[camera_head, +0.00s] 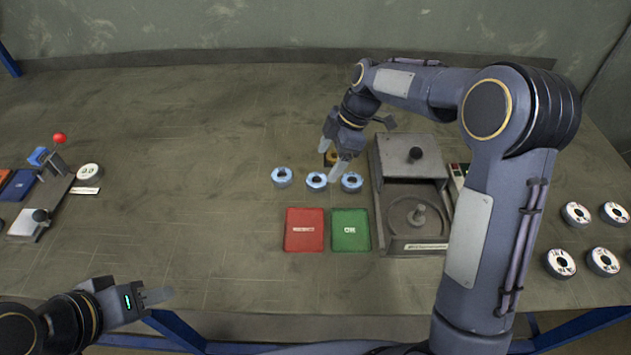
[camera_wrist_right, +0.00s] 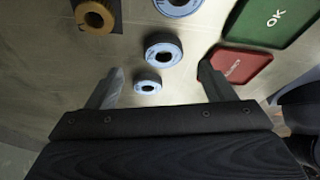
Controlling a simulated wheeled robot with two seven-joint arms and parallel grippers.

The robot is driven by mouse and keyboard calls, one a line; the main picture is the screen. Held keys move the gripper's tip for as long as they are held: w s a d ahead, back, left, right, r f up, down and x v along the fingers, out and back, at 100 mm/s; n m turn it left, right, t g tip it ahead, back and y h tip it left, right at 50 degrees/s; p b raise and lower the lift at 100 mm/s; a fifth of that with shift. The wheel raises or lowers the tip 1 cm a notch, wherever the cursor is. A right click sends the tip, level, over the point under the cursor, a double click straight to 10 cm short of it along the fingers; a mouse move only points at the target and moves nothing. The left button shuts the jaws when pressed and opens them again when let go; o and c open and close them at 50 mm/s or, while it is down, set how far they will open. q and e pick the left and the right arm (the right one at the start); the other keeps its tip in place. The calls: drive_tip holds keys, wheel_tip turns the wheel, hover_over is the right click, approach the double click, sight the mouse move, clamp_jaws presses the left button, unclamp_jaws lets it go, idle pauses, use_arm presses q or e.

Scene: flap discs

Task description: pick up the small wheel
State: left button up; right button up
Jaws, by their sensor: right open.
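Three blue-rimmed wheels stand in a row on the table: left (camera_head: 282,177), middle (camera_head: 317,181) and right (camera_head: 352,182). In the right wrist view the left wheel (camera_wrist_right: 147,87) looks smallest, with the middle wheel (camera_wrist_right: 163,39) and right wheel (camera_wrist_right: 178,8) beyond it. I cannot tell for sure which is the small wheel. A brown wheel (camera_wrist_right: 95,17) is partly hidden by my right gripper in the head view. My right gripper (camera_head: 331,160) is open and empty above the row; the left wheel shows between its fingers (camera_wrist_right: 159,69). My left gripper (camera_head: 158,295) is at the front left, apart from the wheels.
A red pad (camera_head: 304,242) and a green OK pad (camera_head: 351,242) lie in front of the row. A grey fixture (camera_head: 388,225) stands to their right. Several white-topped discs (camera_head: 575,213) lie far right. A lever device (camera_head: 58,190) stands at left. The table's middle left is clear.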

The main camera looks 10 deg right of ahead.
sight(319, 175)
drive_tip(key=x, duration=0.3)
drive_tip(key=p+x, duration=0.1)
drive_tip(key=shift+s+a+f, duration=0.25)
drive_tip(key=shift+a, duration=0.15)
drive_tip(key=shift+a+f, duration=0.15)
drive_tip(key=shift+f, duration=0.4)
drive_tip(key=c, duration=1.1)
